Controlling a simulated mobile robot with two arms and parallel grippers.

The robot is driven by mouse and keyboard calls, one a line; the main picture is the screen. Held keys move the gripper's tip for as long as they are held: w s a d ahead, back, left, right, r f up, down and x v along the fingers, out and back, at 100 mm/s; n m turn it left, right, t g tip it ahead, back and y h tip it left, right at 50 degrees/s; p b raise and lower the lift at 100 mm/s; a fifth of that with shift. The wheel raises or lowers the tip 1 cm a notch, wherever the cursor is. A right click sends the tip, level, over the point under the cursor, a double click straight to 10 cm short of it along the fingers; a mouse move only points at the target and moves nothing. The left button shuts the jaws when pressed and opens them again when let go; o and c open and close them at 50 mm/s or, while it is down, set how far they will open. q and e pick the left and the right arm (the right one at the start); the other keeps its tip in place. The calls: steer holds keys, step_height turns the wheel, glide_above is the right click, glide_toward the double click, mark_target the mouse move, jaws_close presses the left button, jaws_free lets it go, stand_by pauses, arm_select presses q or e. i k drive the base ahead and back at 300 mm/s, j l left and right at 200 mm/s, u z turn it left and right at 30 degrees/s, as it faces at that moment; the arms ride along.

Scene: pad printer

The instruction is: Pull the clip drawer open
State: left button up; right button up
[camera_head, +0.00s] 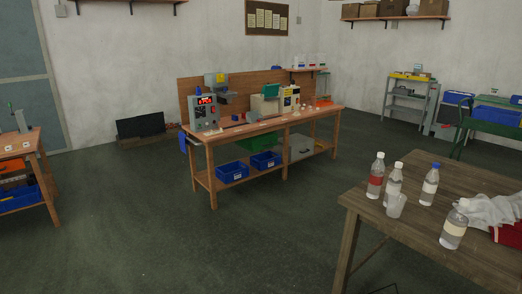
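No clip drawer can be made out at this distance. A wooden workbench (240,137) stands mid-room with a grey control box with a red display (205,112) and a cream-and-green machine (270,102) on top. Two blue bins (232,172) sit on its lower shelf, with a grey box (300,148) to their right. I cannot tell whether any of these holds the clip drawer. Neither of my grippers is in view.
Another bench (22,143) stands at the left edge. A grey shelf unit (408,100) stands far right. The dark floor (150,230) before the workbench is clear.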

mark_target(262, 142)
steer(key=i, duration=3)
steer(key=i+u, duration=0.1)
steer(key=i, duration=0.45)
steer(key=i+l+u, duration=0.1)
steer(key=i, duration=0.45)
steer(key=i+l+u, duration=0.1)
steer(key=i, duration=0.45)
